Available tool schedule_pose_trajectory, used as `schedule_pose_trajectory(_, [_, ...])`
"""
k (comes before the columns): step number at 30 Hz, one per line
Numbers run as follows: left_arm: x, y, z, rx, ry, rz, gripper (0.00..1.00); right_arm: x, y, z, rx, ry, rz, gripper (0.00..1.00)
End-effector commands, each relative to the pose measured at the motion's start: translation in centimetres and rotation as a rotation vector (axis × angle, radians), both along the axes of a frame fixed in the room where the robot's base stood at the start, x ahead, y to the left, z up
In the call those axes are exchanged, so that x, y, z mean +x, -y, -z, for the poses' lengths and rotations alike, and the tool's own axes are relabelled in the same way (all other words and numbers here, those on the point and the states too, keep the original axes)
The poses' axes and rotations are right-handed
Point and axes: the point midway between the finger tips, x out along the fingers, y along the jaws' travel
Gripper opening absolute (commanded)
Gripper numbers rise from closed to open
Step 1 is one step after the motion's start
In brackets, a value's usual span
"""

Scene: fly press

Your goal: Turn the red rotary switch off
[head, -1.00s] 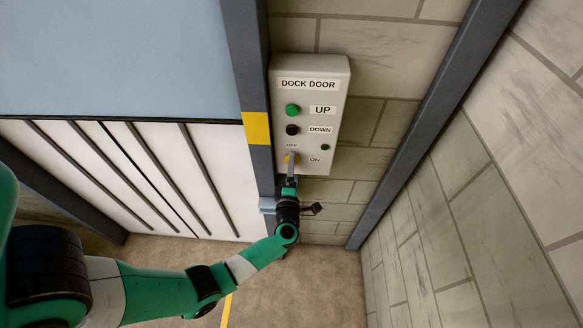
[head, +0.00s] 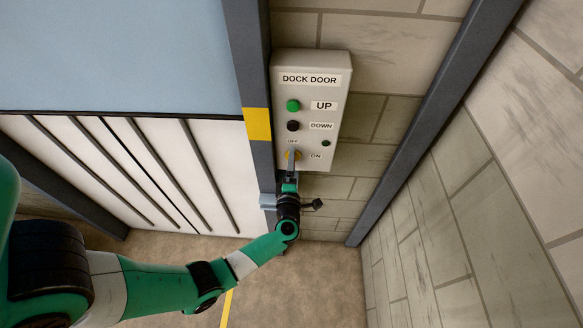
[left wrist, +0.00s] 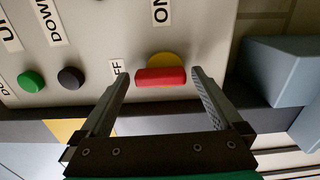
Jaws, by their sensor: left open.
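The red rotary switch (left wrist: 161,77) shows in the left wrist view as a red bar handle on a yellow round plate (left wrist: 165,58). Its long side runs across the picture, between the OFF and ON labels. In the head view only the yellow plate's edge (head: 298,156) shows clearly; my gripper hides the rest. My left gripper (left wrist: 160,80) is open, with one finger on each side of the red handle and a visible gap to each. In the head view the left gripper (head: 291,162) reaches up to the switch from below. My right gripper is not in view.
The white DOCK DOOR control box (head: 330,90) carries a green UP button (head: 293,106), a black DOWN button (head: 293,126) and a small dark green lamp (head: 326,143). A grey door post (head: 245,60) stands close on its left. A brick wall lies to the right.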

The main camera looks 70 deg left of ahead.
Motion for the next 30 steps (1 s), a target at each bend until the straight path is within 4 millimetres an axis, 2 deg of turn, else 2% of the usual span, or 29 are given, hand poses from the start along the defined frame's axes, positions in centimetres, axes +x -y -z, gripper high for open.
schedule_pose_trajectory(5, [-1.0,2.2,-0.1,0.0,-0.002,0.006,1.0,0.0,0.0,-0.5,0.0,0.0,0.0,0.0])
schedule_pose_trajectory(12, [-3.6,7.3,0.0,-0.001,0.0,0.007,1.0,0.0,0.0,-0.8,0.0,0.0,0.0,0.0])
schedule_pose_trajectory(16, [-4.6,9.3,0.0,0.0,0.001,0.006,1.0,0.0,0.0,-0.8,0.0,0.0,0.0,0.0])
schedule_pose_trajectory(21, [-5.3,10.2,0.0,0.0,0.001,0.001,1.0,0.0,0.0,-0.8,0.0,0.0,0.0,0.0])
schedule_pose_trajectory(30, [-5.3,10.2,0.0,0.0,0.001,0.0,1.0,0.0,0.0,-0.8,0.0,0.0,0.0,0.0])
